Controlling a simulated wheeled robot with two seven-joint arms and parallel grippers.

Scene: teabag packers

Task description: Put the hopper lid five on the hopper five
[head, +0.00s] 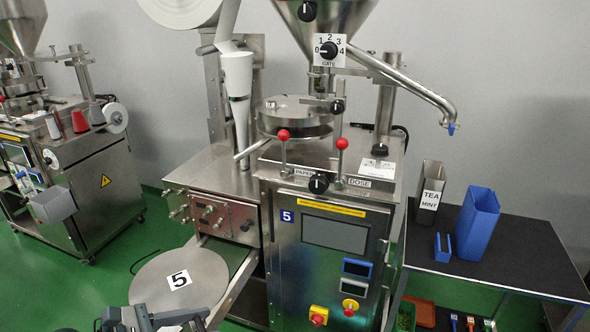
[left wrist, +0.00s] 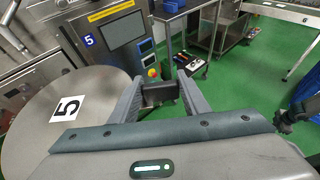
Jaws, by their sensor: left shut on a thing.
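The hopper lid five is a flat round metal disc (head: 165,292) with a white "5" label, at the lower left of the head view. It also fills the left of the left wrist view (left wrist: 40,125). My left gripper (left wrist: 160,94) is shut on a dark block at the lid's edge, seemingly its handle. In the head view this gripper (head: 165,322) is partly cut off by the bottom edge. Hopper five is the metal funnel (head: 328,22) above the machine labelled 5, and its top is out of view.
Machine five's body (head: 325,262) stands right of the lid, with red-knobbed levers on top. A spout (head: 420,88) juts right from beside the hopper. Green floor lies left of the lid.

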